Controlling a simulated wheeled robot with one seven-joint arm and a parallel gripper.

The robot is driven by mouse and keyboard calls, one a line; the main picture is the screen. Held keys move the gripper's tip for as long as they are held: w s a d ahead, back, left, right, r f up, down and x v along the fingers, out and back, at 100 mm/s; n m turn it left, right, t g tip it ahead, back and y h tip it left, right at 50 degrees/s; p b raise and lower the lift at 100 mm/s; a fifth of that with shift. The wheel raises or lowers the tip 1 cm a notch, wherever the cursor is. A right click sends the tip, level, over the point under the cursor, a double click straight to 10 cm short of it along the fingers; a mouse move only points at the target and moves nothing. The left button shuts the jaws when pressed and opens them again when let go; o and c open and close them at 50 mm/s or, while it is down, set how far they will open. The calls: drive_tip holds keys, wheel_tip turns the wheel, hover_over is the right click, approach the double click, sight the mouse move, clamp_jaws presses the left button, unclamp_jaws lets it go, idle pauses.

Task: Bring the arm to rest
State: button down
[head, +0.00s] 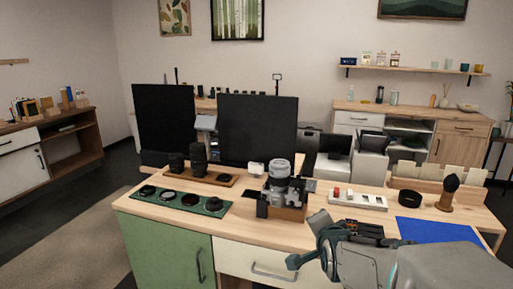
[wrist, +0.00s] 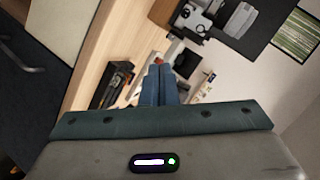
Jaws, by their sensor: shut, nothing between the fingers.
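My gripper (wrist: 159,70) is shut, its two blue-grey fingers side by side with nothing between them in the wrist view. In the head view my arm reaches in from the lower right, over the front edge of the wooden table (head: 262,232). It hides part of the table's front right. A silver and black camera (head: 281,183) stands upright on the table, left of and beyond my arm, apart from it. It also appears at the top of the wrist view (wrist: 194,16), tilted by the view.
A green tray with round lens parts (head: 183,200), two black lenses (head: 198,160), a white block with small items (head: 357,199), a black ring (head: 409,198), a brush on a stand (head: 449,190) and a blue mat (head: 437,230) occupy the table. Dark monitors (head: 258,130) stand behind.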

drive_tip(key=s+a+r+n+g+p, duration=0.1)
drive_tip(key=s+n+g+p, duration=0.3)
drive_tip(key=s, duration=0.6)
drive_tip(key=s+r+n+g+p, duration=0.3)
drive_tip(key=s+n+g+p, duration=0.2)
drive_tip(key=s+n, duration=0.3)
drive_tip(key=shift+s+a+n+g+y, duration=0.3)
drive_tip(key=shift+s+a+g+y, duration=0.15)
drive_tip(key=shift+s, duration=0.65)
drive_tip(key=shift+r, duration=0.1)
